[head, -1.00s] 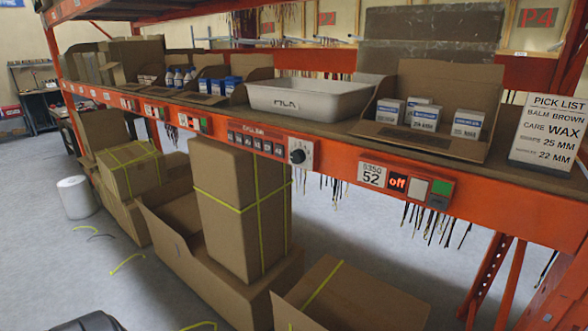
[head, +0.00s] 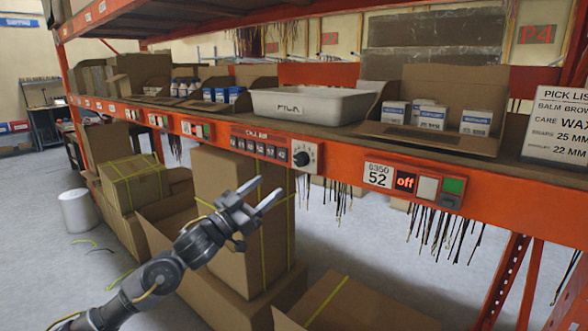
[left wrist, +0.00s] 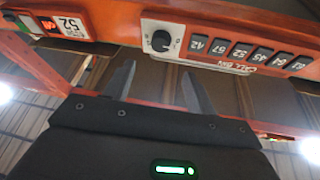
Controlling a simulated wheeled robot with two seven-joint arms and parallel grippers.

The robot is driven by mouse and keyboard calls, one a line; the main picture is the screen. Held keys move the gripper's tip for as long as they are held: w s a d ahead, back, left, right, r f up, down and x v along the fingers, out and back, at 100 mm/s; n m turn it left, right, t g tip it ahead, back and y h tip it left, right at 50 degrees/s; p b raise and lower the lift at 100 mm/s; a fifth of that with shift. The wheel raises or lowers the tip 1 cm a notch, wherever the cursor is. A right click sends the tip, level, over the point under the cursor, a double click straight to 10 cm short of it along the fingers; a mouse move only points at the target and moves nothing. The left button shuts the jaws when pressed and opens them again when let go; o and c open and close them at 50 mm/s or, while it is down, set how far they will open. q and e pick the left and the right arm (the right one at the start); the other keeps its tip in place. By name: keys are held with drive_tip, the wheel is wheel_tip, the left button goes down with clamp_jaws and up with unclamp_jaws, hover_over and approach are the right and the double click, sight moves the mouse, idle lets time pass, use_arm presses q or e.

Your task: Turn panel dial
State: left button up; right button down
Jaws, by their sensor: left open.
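The panel dial (head: 303,156) is a black knob on a white plate, fixed to the orange front beam of the rack. It also shows in the left wrist view (left wrist: 161,41), at the top, beyond the fingertips. My left gripper (head: 260,190) is open and empty, below and to the left of the dial in the head view, in front of a strapped carton. In the left wrist view its two fingers (left wrist: 156,78) stand apart, with the dial between their directions and not touched. My right gripper is not in view.
A row of dark buttons (head: 260,146) sits left of the dial. A lit panel reading "off" (head: 405,181) with a green button is to its right. A grey tray (head: 300,104) stands on the shelf above. Tall strapped cartons (head: 222,175) stand below the beam.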

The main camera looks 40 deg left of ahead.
sight(298, 161)
use_arm(q)
drive_tip(key=p+x, duration=0.3)
drive_tip(key=x, duration=0.7)
drive_tip(key=shift+a, duration=0.1)
drive_tip(key=shift+w+r, duration=0.1)
drive_tip(key=shift+w, duration=0.3)
drive_tip(key=shift+d, duration=0.2)
drive_tip(key=c, duration=1)
drive_tip(key=shift+a, duration=0.15)
